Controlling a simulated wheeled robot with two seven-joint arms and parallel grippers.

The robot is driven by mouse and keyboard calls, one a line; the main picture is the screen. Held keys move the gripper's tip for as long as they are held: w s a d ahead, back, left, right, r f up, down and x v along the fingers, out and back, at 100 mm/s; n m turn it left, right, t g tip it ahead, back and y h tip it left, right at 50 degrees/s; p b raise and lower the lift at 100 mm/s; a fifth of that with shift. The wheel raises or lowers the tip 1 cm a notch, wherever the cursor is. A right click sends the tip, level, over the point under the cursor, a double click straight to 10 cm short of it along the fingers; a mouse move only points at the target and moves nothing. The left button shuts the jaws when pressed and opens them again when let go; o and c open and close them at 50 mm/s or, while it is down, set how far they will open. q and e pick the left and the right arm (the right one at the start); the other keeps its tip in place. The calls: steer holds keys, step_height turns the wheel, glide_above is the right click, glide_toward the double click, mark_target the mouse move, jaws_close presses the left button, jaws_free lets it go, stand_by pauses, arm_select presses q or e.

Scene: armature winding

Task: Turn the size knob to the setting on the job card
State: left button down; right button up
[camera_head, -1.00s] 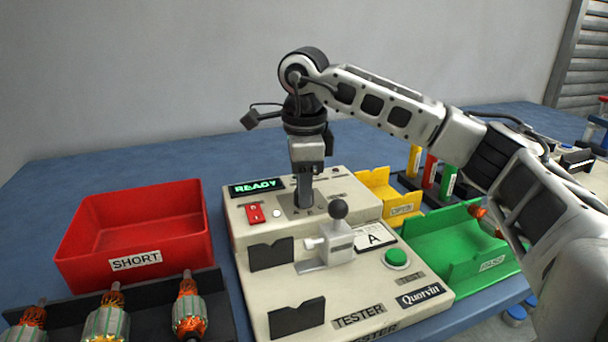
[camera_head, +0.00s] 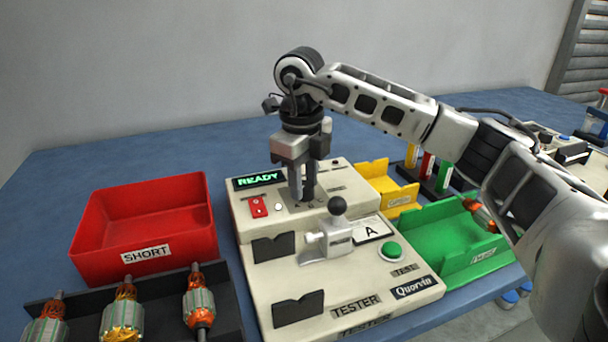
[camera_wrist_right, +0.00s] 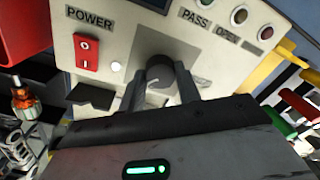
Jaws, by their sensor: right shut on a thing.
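The tester (camera_head: 262,222) stands on the blue table, its display (camera_head: 259,180) reading READY. The size knob is a dark round knob (camera_wrist_right: 158,68) on its upper panel; in the head view my fingers largely hide it. My right gripper (camera_head: 304,196) points straight down at the panel and is shut on the knob, with one finger on each side, as the right wrist view (camera_wrist_right: 163,88) shows. The small letters by the knob are partly covered, and its pointer setting cannot be read. My left gripper is out of view.
A red power switch (camera_head: 258,206) sits left of the knob. A black-balled lever (camera_head: 338,206) and a green button (camera_head: 392,250) are in front. A red SHORT bin (camera_head: 120,255) stands left, yellow (camera_head: 392,199) and green (camera_head: 447,236) trays right. Several armatures lie front left.

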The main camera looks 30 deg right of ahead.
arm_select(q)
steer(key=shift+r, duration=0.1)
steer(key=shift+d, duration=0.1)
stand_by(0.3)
arm_select(e)
steer(key=o, duration=1)
arm_select(q)
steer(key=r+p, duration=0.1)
steer(key=p, duration=0.3)
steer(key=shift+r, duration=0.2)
arm_select(e)
steer(key=r, duration=1.6)
steer(key=shift+s+a, duration=0.15)
steer(key=shift+a, duration=0.25)
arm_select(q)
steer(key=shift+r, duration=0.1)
